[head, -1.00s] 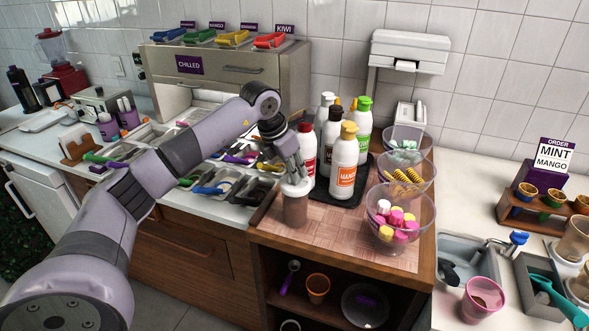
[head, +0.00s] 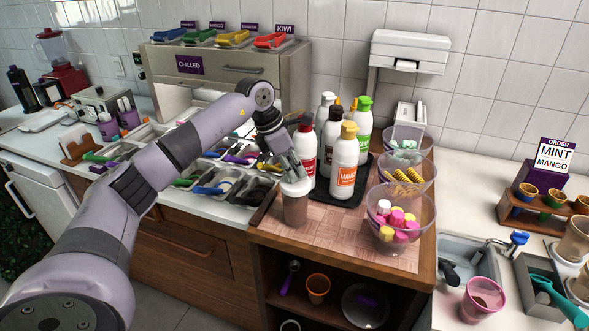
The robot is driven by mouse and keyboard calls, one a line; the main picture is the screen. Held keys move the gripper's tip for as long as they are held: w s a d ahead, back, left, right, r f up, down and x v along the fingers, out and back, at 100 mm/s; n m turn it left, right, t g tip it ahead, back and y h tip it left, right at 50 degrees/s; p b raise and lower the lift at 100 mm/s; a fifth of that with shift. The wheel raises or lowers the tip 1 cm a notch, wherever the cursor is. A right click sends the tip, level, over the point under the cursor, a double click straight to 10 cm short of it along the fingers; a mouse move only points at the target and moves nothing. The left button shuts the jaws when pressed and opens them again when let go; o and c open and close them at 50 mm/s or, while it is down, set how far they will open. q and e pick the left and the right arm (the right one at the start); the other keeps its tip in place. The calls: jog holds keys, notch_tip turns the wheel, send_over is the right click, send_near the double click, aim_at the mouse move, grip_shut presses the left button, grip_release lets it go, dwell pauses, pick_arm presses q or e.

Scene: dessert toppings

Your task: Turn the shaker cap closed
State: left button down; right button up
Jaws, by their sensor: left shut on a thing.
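The shaker (head: 295,209) stands upright on the wooden counter, left of the sauce bottles. Its body is brownish and see-through. Its white cap (head: 296,188) sits on top. My left gripper (head: 298,176) comes down from above and is shut on the cap, with the fingers partly covering it. How far the cap is turned cannot be told from this view. My right gripper is not in view.
Several sauce bottles (head: 344,160) stand on a black tray close to the right of the shaker. Clear bowls of toppings (head: 401,213) line the counter's right side. The counter in front of the shaker (head: 330,243) is clear.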

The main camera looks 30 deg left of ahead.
pick_arm(q)
jog(key=shift+m, duration=0.4)
dwell(0.9)
jog(key=c, duration=1.7)
grip_release()
jog(key=v, duration=1.2)
jog(key=shift+w, duration=0.1)
